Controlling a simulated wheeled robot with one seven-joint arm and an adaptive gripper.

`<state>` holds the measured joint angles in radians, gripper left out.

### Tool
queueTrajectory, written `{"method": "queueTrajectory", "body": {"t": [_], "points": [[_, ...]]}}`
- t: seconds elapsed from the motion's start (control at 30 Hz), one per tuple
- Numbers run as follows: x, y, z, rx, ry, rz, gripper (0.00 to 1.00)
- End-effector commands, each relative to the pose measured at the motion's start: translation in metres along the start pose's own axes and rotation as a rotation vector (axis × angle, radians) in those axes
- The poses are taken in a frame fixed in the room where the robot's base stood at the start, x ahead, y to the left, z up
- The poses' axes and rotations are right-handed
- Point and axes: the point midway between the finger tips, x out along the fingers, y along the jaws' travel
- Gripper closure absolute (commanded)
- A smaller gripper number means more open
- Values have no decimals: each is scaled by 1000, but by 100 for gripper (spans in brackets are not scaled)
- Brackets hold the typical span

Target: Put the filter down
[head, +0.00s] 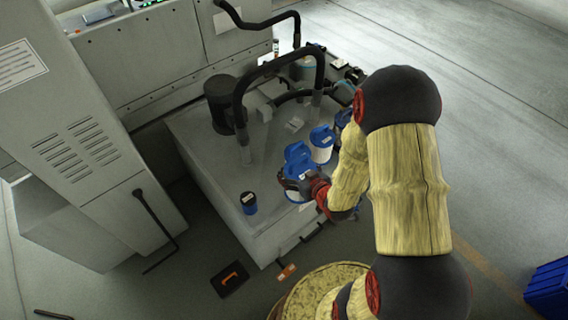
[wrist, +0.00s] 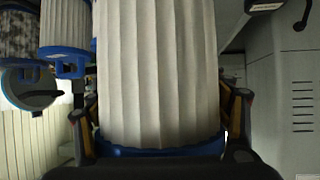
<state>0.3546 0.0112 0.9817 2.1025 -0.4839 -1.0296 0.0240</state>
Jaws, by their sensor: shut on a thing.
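My gripper (head: 304,186) is shut on a filter with a blue handled cap (head: 298,157), over the front part of the grey tank top (head: 205,160). In the wrist view the held filter (wrist: 155,70) is a large white pleated cylinder with a blue end ring. My gripper's fingers (wrist: 160,122) are on both sides of it. In the head view the gripper hides much of the filter's body. I cannot tell whether its base touches the tank top.
A second blue-capped white filter (head: 322,145) stands just behind the held one. Black hoses (head: 318,68) arch over the back. Tank top left of the filter is clear.

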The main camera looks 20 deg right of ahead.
Motion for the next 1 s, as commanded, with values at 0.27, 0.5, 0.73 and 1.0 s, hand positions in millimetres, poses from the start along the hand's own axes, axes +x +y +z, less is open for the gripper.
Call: {"method": "queueTrajectory", "body": {"t": [0.27,0.5,0.73,1.0], "points": [[-8,6,-1,2,2,9,78],[-7,35,-1,60,1,122,78],[4,26,-6,103,1,199,78],[19,-24,-14,95,4,174,78]]}}
